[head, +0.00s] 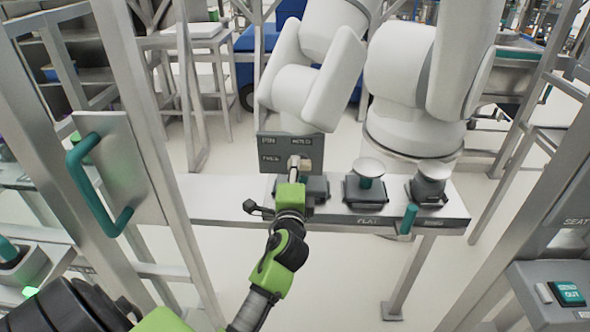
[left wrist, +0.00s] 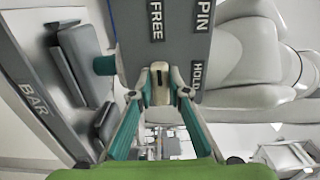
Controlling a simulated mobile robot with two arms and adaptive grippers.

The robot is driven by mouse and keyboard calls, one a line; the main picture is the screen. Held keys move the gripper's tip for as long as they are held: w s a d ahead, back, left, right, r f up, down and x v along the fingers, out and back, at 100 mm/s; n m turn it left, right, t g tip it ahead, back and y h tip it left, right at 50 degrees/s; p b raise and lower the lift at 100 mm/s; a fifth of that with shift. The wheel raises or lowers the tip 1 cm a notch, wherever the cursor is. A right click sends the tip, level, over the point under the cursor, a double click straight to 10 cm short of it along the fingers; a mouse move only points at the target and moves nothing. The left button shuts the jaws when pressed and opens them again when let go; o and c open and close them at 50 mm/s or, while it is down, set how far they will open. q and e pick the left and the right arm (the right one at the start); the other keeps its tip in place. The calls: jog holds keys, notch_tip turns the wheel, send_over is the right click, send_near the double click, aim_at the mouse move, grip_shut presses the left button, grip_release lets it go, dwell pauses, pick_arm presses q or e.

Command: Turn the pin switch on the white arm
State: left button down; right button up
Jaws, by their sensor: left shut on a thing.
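The white arm (head: 308,95) hangs over a narrow bench and carries a grey switch plate (head: 272,150) at its end. The plate also fills the top of the left wrist view (left wrist: 180,50), turned sideways, with the words PIN, FREE and HOLD. The pin switch (left wrist: 160,76) is a small light knob at the plate's edge in that view. My left gripper (head: 296,172) reaches up to the plate. In the left wrist view its teal fingers (left wrist: 160,92) are closed around the switch, one on each side. Which word the switch points to is unclear. My right gripper is not in view.
The bench (head: 215,200) carries several dark holders, with a FLAT label on its front edge. A frame with a teal handle (head: 88,185) is at left.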

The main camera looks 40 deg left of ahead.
pick_arm(q)
jog(key=c, duration=1.9)
grip_release()
jog(key=shift+d, duration=0.1)
jog(key=v, duration=0.7)
jog(key=shift+s+d, duration=0.1)
jog(key=shift+s, duration=0.1)
